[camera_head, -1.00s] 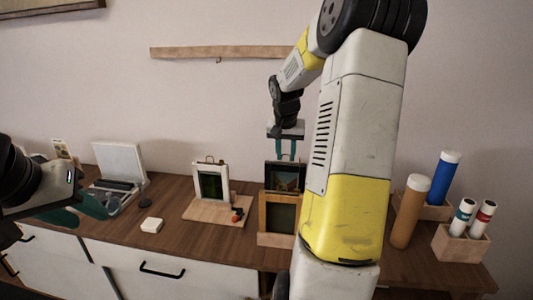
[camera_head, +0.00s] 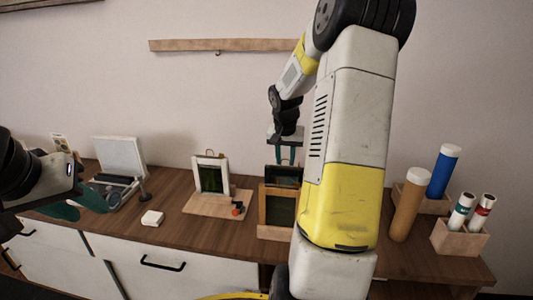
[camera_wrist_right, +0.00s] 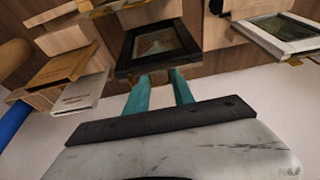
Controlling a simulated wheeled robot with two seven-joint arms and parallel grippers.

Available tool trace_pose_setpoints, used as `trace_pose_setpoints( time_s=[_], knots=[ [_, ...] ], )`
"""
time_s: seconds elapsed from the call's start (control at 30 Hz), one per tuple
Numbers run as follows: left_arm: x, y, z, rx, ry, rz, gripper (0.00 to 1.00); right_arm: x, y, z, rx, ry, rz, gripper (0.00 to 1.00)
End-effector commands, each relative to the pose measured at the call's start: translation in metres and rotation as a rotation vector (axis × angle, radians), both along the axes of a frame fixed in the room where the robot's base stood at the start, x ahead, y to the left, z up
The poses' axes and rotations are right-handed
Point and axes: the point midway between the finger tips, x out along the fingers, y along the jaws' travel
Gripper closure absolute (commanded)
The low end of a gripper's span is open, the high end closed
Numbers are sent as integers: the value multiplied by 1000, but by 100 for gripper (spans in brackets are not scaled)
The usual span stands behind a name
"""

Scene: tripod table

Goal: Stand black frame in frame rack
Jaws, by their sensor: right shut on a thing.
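The black frame (camera_head: 284,174) is upright, with its lower part hidden behind a wooden frame (camera_head: 277,207) that stands at the wooden rack (camera_head: 272,234). My right gripper (camera_head: 287,155) is above the black frame, shut on its top edge. In the right wrist view the teal fingers (camera_wrist_right: 160,88) meet the near edge of the black frame (camera_wrist_right: 127,50), with its picture inside. Whether its bottom edge sits in a slot is hidden. My left gripper (camera_head: 77,206) is open and empty at the left, above the cabinet's front edge.
A white frame (camera_head: 197,176) stands on a wooden base (camera_head: 214,207) left of the rack. Brown (camera_head: 410,205) and blue (camera_head: 443,173) tubes stand at the right. My right arm hides the counter right of the rack.

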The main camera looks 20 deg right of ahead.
Motion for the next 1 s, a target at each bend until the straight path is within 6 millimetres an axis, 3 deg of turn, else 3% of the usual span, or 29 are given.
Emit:
trace_pose_setpoints(
  time_s=[0.47, 0.5, 0.6, 1.0],
  knots=[
    [0, 0, 0, 0, 0, 0, 64, 0, 0, -4, 0, -1, 0, 100],
    [0, 0, 0, 0, 0, 0, 64, 0, 0, -3, 0, -1, 0, 67],
    [0, 0, 0, 0, 0, 0, 64, 0, 0, -3, 0, -1, 0, 47],
    [0, 0, 0, 0, 0, 0, 64, 0, 0, -4, 1, 1, 0, 45]
  ],
)
